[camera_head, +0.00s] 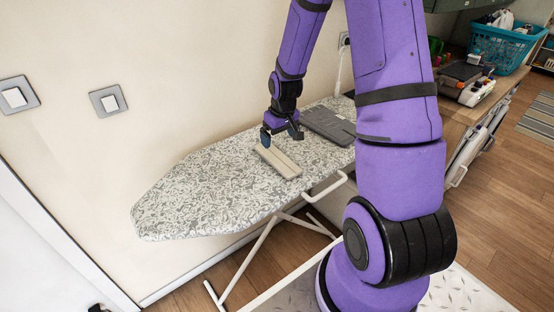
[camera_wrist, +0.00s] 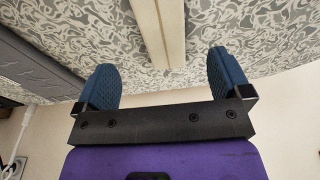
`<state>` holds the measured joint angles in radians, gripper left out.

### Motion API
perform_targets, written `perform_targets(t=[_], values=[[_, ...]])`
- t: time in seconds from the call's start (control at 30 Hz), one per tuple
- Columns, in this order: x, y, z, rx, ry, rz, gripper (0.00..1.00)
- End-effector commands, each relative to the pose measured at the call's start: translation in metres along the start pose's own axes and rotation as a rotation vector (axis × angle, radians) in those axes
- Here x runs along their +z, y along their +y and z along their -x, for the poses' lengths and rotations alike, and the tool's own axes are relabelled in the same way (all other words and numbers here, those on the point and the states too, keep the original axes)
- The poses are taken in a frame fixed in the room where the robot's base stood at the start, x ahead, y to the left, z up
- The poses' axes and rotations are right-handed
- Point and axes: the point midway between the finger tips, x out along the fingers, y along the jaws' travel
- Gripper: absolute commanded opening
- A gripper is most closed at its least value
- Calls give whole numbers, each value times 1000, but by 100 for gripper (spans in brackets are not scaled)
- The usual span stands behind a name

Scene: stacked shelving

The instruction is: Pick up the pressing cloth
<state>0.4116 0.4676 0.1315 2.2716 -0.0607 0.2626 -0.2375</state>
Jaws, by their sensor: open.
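A beige, flat, folded strip that looks like the pressing cloth (camera_head: 280,162) lies on the ironing board (camera_head: 190,195). My gripper (camera_head: 280,136) is open and empty at the far end of the strip, just above the board. In the wrist view, the strip (camera_wrist: 158,30) runs between the two blue fingers (camera_wrist: 163,72), with a gap on both sides. I cannot tell exactly how high the fingertips are above it.
The wall (camera_head: 150,60) runs along the board's back. A wooden counter (camera_head: 465,115) with a turquoise basket (camera_head: 500,48) stands at right. The board's left end is clear.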

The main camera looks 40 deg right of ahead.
Motion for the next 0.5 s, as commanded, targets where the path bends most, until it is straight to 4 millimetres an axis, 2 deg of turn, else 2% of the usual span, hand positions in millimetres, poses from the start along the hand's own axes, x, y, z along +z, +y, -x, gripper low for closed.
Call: perform_targets(t=[0.13,0.5], values=[[0,-1,-20,-2,-3,2,96],[3,-2,-46,-1,-3,0,96]])
